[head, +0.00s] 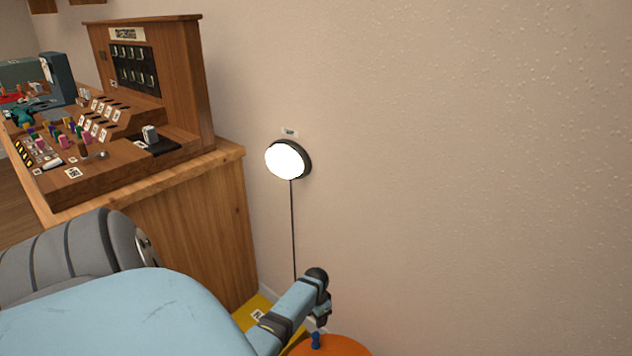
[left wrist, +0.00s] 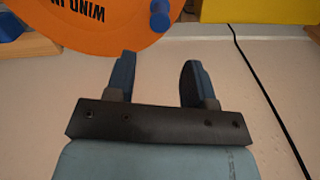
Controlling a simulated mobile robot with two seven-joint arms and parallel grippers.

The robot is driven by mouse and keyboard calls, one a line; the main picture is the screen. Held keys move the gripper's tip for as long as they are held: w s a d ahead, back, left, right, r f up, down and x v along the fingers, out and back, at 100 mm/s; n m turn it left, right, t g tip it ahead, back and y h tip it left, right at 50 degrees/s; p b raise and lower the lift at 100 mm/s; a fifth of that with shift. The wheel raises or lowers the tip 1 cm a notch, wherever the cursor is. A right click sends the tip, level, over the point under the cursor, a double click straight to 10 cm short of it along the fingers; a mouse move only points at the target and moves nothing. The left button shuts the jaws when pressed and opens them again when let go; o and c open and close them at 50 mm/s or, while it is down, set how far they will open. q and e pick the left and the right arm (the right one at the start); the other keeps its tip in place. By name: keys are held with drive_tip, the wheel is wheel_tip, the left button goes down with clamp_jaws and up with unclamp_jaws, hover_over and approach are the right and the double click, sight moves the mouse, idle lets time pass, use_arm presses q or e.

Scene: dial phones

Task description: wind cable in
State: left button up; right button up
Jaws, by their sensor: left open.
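The orange reel (head: 335,348) shows at the bottom edge of the head view, with a blue crank knob (head: 316,340) standing on it. In the left wrist view the orange reel (left wrist: 95,22) carries dark lettering that reads "WIND IN", and its blue knob (left wrist: 160,16) is at the rim. My left gripper (head: 322,318) is just above the knob in the head view. In the left wrist view it (left wrist: 157,75) is open and empty, its fingers short of the knob. A dark cable (left wrist: 262,85) lies right of the gripper. My right gripper is out of view.
A round lit wall lamp (head: 287,160) has a dark cord (head: 293,230) hanging from it. A wooden switchboard desk (head: 205,225) stands at left. A yellow surface (head: 258,304) lies behind my left arm. The wall at right is bare.

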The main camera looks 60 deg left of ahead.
sight(316, 334)
use_arm(q)
wheel_tip(316, 334, down, 8)
drive_tip(key=b, duration=0.4)
drive_tip(key=shift+f+b, duration=0.1)
drive_tip(key=shift+b, duration=0.25)
wheel_tip(316, 334, down, 4)
drive_tip(key=b, duration=0.2)
drive_tip(key=shift+f+b, duration=0.1)
drive_tip(key=shift+b, duration=0.2)
drive_tip(key=shift+f+b, duration=0.35)
drive_tip(key=shift+f, duration=0.3)
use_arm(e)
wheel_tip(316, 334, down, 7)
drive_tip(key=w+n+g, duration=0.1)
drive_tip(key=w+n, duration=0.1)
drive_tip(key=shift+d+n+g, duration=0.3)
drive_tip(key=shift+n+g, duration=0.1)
use_arm(q)
clamp_jaws()
